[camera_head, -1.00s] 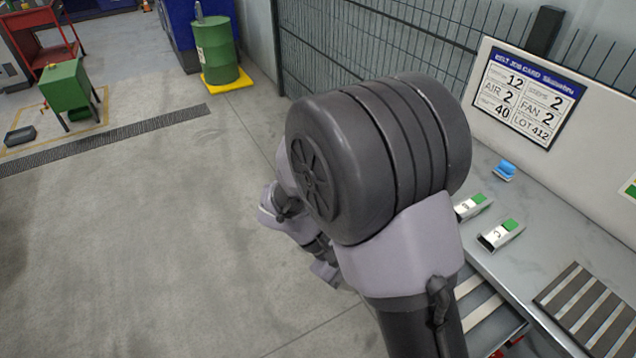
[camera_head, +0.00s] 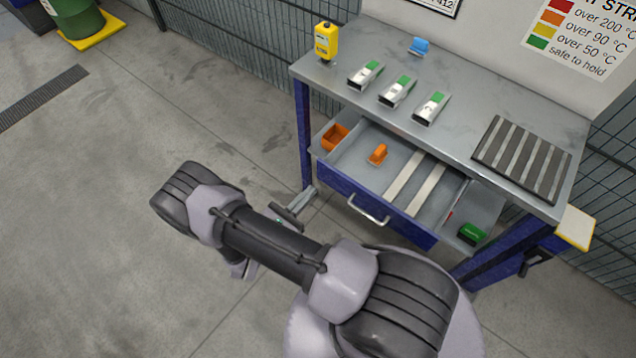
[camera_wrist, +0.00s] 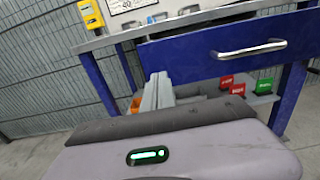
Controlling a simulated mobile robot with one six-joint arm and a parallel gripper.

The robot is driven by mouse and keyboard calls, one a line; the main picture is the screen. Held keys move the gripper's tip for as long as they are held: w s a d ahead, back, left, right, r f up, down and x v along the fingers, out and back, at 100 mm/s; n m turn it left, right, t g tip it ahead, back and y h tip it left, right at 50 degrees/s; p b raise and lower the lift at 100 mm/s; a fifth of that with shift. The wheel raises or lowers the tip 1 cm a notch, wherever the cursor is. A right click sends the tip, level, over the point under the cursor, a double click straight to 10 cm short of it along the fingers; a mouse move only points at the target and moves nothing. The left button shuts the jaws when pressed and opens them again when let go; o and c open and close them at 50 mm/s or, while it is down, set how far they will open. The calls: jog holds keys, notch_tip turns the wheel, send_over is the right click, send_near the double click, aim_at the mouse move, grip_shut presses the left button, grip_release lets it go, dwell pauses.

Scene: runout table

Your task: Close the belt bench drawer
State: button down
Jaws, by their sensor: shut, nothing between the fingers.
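The belt bench drawer (camera_head: 375,205) is pulled out from under the grey bench top. It has a blue front with a silver bar handle (camera_head: 369,212). An orange item (camera_head: 378,154) and two pale strips (camera_head: 404,176) lie inside. In the wrist view the blue drawer front (camera_wrist: 190,58) spans the upper right, with its handle (camera_wrist: 250,51) right of centre. My gripper (camera_head: 307,196) is to the left of the drawer front, near the left front bench leg, and apart from the handle. In the wrist view its fingers (camera_wrist: 157,90) are together and empty, below the drawer's left part.
On the bench top (camera_head: 465,85) are a yellow device (camera_head: 326,41), several white-green units (camera_head: 397,91), a blue item (camera_head: 419,46) and a slatted mat (camera_head: 522,157). A lower shelf carries an orange bin (camera_head: 335,137) and a green bin (camera_head: 471,234). Blue legs (camera_head: 304,135) frame it.

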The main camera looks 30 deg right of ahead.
aim_at(325, 175)
jog(key=b+x, duration=0.1)
jog(key=x, duration=0.4)
jog(key=shift+d, duration=0.15)
